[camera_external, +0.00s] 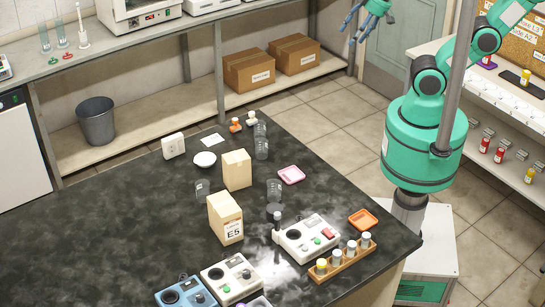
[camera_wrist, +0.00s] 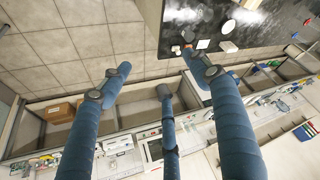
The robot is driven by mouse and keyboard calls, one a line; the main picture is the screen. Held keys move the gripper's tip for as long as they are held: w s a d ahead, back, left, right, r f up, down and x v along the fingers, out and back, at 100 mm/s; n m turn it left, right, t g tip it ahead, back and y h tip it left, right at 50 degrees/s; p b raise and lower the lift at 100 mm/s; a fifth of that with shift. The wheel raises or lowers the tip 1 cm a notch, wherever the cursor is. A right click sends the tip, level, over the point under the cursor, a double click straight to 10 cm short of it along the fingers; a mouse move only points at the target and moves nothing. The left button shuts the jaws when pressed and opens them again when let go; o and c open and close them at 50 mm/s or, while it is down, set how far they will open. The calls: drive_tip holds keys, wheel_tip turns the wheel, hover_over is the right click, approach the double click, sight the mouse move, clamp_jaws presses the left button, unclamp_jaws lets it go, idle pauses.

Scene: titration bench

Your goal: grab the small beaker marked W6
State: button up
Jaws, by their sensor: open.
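Several small clear glass beakers stand on the black bench in the external view: one at the left (camera_external: 202,189), one near the pink tray (camera_external: 274,190), and a pair at the back, one nearer (camera_external: 261,148) and one behind it (camera_external: 260,129). I cannot read a W6 mark on any of them. My gripper (camera_external: 364,24) is at the top of the external view, open and empty, out over the floor beyond the bench and far from the beakers. Its blue fingers (camera_wrist: 158,70) are spread in the wrist view.
Two wooden blocks, one plain (camera_external: 237,169) and one labelled E5 (camera_external: 225,222), stand among the beakers. White stirrer devices (camera_external: 310,238), a vial rack (camera_external: 343,258), a pink tray (camera_external: 291,175) and an orange tray (camera_external: 363,220) are also on the bench (camera_external: 110,225). A grey pole crosses my arm.

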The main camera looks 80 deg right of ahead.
drive_tip(key=w+a+f+n+g, duration=0.1)
drive_tip(key=w+a+g, duration=0.1)
drive_tip(key=w+a, duration=0.85)
drive_tip(key=n+g+p, duration=0.2)
drive_tip(key=g, duration=0.2)
hover_over(274, 191)
drive_tip(key=d, duration=0.3)
wheel_tip(274, 191, down, 26)
drive_tip(key=shift+w, duration=0.35)
drive_tip(key=shift+f+b, duration=0.55)
drive_tip(key=shift+f, duration=3.65)
